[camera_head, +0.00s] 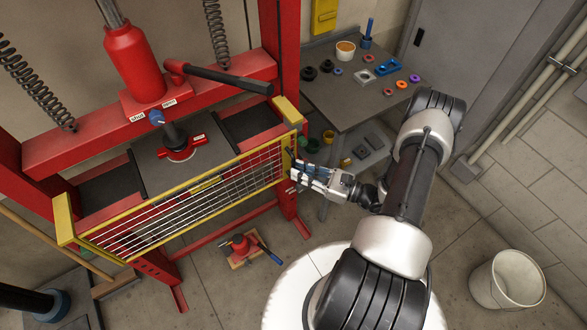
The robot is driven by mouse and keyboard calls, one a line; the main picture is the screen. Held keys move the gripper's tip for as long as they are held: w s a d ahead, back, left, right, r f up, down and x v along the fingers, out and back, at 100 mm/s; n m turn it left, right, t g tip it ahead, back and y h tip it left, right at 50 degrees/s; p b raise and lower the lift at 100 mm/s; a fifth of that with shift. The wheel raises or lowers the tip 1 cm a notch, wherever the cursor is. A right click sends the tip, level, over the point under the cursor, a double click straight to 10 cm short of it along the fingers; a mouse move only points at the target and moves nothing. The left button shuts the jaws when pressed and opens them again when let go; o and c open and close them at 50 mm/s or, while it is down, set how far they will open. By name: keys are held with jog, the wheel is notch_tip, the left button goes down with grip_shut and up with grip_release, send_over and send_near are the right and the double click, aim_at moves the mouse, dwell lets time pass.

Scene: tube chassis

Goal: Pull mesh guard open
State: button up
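The mesh guard (190,199) is a wire grid in a yellow frame across the front of the red shop press. It spans from a yellow bracket at the left to a yellow bracket at the right, and looks closed across the press bed. My gripper (296,173) is at the right end of the guard, by its yellow end plate (288,158). The fingers overlap the plate area in this view. I cannot tell whether they touch or grip it, as the fingertips are small and partly hidden.
A grey table (350,95) with small parts stands behind my arm. A white bucket (507,280) stands on the floor at the right. A small red jack (242,245) lies on the floor below the guard. Red press legs stand close to my gripper.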

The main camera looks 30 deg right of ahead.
jog(key=shift+x, duration=1.45)
jog(key=shift+c, duration=0.3)
grip_shut()
